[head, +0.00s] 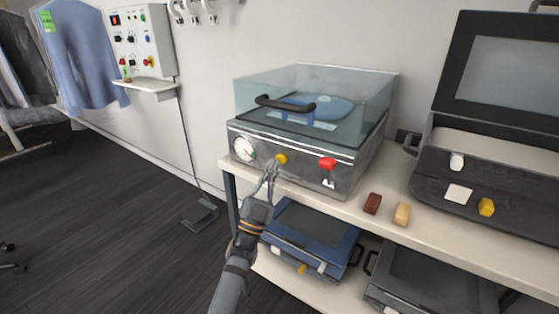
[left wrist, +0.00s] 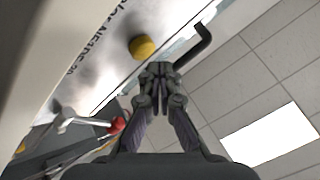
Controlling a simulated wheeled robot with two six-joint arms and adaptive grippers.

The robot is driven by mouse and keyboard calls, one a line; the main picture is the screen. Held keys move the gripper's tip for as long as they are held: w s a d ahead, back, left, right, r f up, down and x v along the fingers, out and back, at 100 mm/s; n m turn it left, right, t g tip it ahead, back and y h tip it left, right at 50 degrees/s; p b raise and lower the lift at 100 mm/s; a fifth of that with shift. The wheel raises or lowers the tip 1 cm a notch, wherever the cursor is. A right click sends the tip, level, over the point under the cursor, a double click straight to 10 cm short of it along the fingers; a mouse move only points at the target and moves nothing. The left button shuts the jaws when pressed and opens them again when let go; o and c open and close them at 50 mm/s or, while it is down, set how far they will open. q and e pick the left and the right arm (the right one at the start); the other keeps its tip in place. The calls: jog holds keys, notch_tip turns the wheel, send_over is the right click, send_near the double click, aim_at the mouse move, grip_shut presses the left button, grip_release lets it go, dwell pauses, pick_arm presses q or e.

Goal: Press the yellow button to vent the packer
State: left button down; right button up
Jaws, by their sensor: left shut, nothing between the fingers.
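The packer (head: 297,178) stands on the bench, a grey metal box with a clear lid and a dark handle. Its front panel has a round gauge (head: 243,149), the yellow button (head: 282,158) and a red control (head: 327,163). My left gripper (head: 272,165) is shut and empty, just in front of the panel and slightly left of and below the yellow button in the head view. In the left wrist view the yellow button (left wrist: 142,46) lies just beyond and left of the shut fingertips (left wrist: 160,68). Whether they touch cannot be told. My right gripper is out of view.
A brown block (head: 372,203) and a tan block (head: 402,214) lie on the bench right of the packer. A dark open-lidded machine (head: 486,185) stands further right. A blue-topped machine (head: 312,235) sits on the lower shelf. A wall control panel (head: 141,40) is at upper left.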

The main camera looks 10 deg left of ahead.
pick_arm(q)
jog(key=shift+w, duration=0.1)
jog(key=shift+w+d, duration=0.15)
jog(key=shift+w, duration=0.2)
jog(key=shift+w+d+b, duration=0.15)
jog(key=shift+w+b, duration=0.15)
jog(key=shift+w, duration=0.05)
dwell(0.6)
dwell(0.4)
jog(key=shift+s+a+p, duration=0.3)
jog(key=shift+s+p, duration=0.15)
jog(key=shift+s, duration=0.3)
